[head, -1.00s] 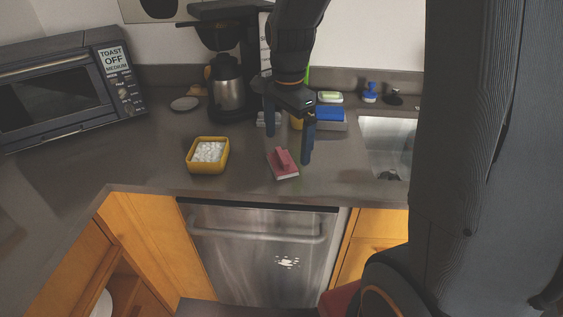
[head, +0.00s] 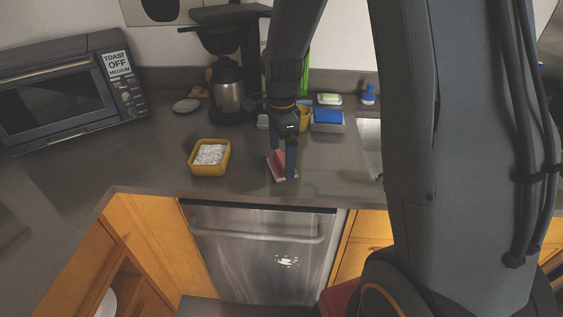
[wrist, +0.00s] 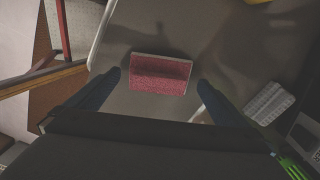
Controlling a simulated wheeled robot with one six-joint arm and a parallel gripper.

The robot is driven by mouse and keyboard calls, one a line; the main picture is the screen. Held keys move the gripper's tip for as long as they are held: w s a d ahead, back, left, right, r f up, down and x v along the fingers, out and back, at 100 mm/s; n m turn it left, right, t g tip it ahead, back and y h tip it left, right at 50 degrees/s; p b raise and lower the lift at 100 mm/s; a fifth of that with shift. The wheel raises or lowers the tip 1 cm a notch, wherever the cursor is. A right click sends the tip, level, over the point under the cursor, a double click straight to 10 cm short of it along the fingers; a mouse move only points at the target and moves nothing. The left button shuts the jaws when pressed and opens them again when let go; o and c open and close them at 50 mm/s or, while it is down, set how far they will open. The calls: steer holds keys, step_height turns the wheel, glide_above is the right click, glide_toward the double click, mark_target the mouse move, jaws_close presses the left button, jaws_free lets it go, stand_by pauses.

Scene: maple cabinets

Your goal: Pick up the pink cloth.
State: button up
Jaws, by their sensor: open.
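The pink cloth (head: 274,163) lies on the grey counter near its front edge, partly hidden behind my gripper in the head view. In the wrist view the cloth (wrist: 160,75) is a reddish-pink block shape with a raised ridge and a pale edge. My gripper (head: 283,161) points down over the cloth with its blue fingers apart. In the wrist view the fingers of my gripper (wrist: 159,82) stand at the left and right of the cloth, with a gap on each side. Nothing is held. The exact fingertip height above the counter is hard to tell.
A yellow tub of white pieces (head: 195,169) stands left of the cloth. A coffee maker (head: 246,80) and a blue sponge in a grey holder (head: 328,115) are behind. A toaster oven (head: 60,92) is at left, the sink (head: 369,145) at right. Counter between tub and cloth is clear.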

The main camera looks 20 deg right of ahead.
steer(key=shift+f, duration=0.55)
steer(key=c, duration=1.1)
steer(key=shift+r, duration=0.15)
